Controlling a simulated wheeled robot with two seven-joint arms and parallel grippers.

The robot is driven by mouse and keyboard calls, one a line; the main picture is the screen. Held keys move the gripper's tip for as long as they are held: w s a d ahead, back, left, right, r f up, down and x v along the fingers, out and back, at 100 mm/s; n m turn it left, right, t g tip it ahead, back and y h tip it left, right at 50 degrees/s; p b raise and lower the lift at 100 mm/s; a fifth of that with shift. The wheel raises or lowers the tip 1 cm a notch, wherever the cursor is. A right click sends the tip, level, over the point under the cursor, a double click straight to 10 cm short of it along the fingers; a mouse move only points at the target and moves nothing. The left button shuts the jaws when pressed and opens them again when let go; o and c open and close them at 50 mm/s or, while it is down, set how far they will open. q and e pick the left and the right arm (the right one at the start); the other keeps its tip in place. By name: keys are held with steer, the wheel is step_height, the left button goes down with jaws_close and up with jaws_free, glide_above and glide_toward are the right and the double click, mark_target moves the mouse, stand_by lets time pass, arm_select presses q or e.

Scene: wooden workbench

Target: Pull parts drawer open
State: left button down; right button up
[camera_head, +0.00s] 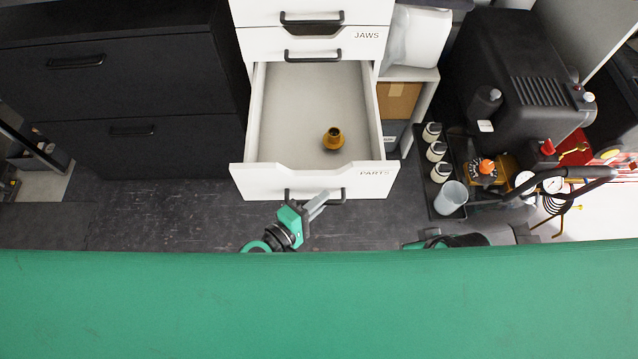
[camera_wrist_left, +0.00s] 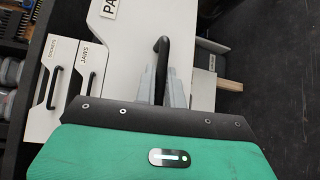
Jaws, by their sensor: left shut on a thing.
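The white parts drawer (camera_head: 245,181), marked PARTS, stands far out from its cabinet in the head view. Its front also shows in the left wrist view (camera_wrist_left: 133,55). A brass-coloured part (camera_head: 333,138) stands inside on the pale drawer floor. My left gripper (camera_head: 320,199) is at the drawer front, shut on the dark bar handle (camera_head: 292,195). In the left wrist view the two grey fingers (camera_wrist_left: 163,80) lie on either side of the handle (camera_wrist_left: 163,48). My right gripper's fingers do not show.
The JAWS drawer (camera_head: 350,42) above is closed. A black cabinet (camera_head: 120,95) stands at the left. A black machine (camera_head: 515,80) and a dark tray (camera_head: 430,200) with several white containers are at the right. Dark floor is clear to the left of the open drawer.

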arm_select(q)
steer(key=shift+s, duration=0.55)
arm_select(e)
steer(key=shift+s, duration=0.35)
arm_select(q)
steer(key=c, duration=1.5)
jaws_free()
steer(key=shift+c, duration=0.2)
steer(key=shift+o, duration=0.3)
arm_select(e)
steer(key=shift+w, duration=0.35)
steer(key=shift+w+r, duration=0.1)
arm_select(q)
steer(key=shift+a, duration=0.1)
